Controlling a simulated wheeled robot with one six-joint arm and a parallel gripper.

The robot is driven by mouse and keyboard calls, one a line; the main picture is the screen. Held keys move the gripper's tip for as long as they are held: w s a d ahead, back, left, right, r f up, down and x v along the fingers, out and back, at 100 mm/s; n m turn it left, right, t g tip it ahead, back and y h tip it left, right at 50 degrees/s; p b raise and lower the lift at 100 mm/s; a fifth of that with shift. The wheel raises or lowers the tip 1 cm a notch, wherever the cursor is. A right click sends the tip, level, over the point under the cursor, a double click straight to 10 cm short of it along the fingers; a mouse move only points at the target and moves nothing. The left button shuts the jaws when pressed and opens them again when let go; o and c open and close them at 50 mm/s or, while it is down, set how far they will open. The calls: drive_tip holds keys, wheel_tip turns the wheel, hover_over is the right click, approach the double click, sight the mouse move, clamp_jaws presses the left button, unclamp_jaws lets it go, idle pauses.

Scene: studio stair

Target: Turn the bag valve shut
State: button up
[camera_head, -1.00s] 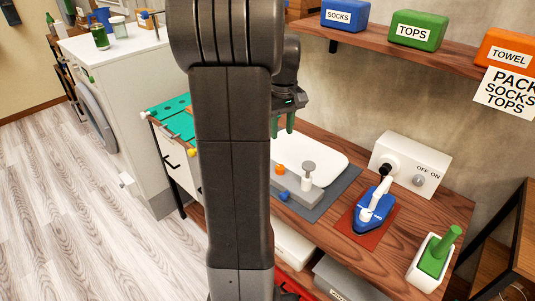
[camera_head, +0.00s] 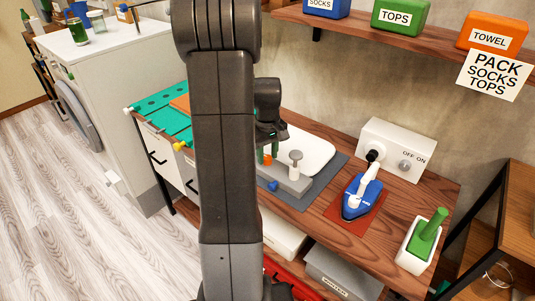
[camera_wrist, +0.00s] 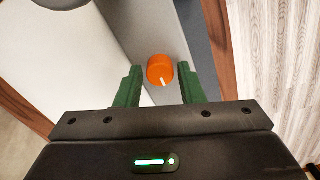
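The valve appears as an orange round knob with a white mark (camera_wrist: 161,70) on a grey block (camera_wrist: 145,30) in the wrist view. In the head view the orange knob (camera_head: 267,158) is partly hidden by my gripper, and the grey block (camera_head: 293,182) also bears a pale pump-like post (camera_head: 295,160) and a blue knob (camera_head: 272,185). My gripper (camera_wrist: 160,88) is open, with its green fingers on either side of the orange knob and gaps to it. In the head view my gripper (camera_head: 268,148) is just over the block. Contact with the knob cannot be told.
A white bag or tray (camera_head: 315,150) lies behind the block on a grey mat (camera_head: 322,190). A blue iron (camera_head: 360,196), a white switch box (camera_head: 397,148) and a green-handled tool in a white holder (camera_head: 423,240) stand to the right. A shelf (camera_head: 345,27) runs above.

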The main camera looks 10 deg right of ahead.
drive_tip(key=shift+f, duration=0.1)
drive_tip(key=c, duration=0.7)
drive_tip(key=shift+m, duration=0.4)
drive_tip(key=m, duration=0.3)
drive_tip(key=shift+m, duration=0.4)
drive_tip(key=m, duration=0.9)
drive_tip(key=shift+p, duration=0.35)
drive_tip(key=m, duration=0.4)
drive_tip(key=shift+w+m, duration=0.1)
drive_tip(key=shift+m, duration=0.2)
